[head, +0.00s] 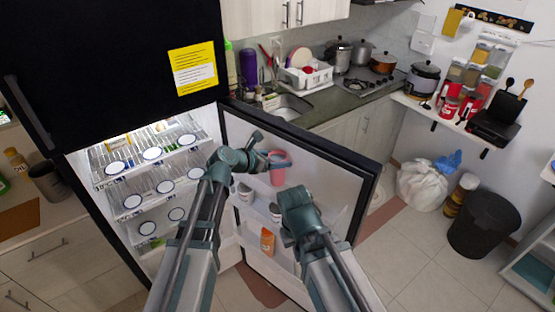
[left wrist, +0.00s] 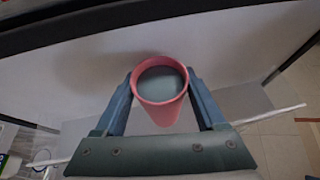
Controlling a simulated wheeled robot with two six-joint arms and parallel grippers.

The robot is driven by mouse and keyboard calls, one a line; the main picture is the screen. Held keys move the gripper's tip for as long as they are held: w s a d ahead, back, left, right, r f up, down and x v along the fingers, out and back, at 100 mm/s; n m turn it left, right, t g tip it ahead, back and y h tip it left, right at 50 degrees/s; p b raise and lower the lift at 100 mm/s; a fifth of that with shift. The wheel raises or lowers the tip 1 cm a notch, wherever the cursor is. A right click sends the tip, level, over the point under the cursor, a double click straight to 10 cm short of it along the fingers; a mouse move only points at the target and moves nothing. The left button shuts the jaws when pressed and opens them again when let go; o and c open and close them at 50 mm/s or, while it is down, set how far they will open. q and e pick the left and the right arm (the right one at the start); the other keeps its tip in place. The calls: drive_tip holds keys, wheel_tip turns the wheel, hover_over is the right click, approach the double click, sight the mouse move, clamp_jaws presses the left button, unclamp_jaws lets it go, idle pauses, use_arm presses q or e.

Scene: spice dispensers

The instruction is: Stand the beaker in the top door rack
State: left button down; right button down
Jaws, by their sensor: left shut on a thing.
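The beaker (head: 278,170) is a pink-red cup, held in front of the inner face of the open fridge door (head: 325,170). My left gripper (head: 271,160) is shut on it. In the left wrist view the beaker (left wrist: 160,95) sits between the two fingers (left wrist: 161,88), its round mouth facing the camera. It looks roughly upright. A white door rack (head: 252,207) lies below it, partly hidden by my arms. Whether the beaker touches any rack cannot be told. My right gripper (head: 290,236) is low in front of the door; its fingers are largely hidden.
Small cups (head: 245,193) stand in a door rack, and an orange packet (head: 267,240) is in a lower one. The fridge shelves (head: 130,180) at left hold several round-fronted items. The counter and stove (head: 375,85) lie behind the door.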

use_arm(q)
wheel_tip(320, 180, down, 4)
drive_tip(key=b, duration=0.3)
drive_tip(key=shift+b, duration=0.4)
unclamp_jaws()
drive_tip(key=shift+r, duration=0.15)
drive_tip(key=p+v, duration=0.6)
drive_tip(key=v, duration=0.6)
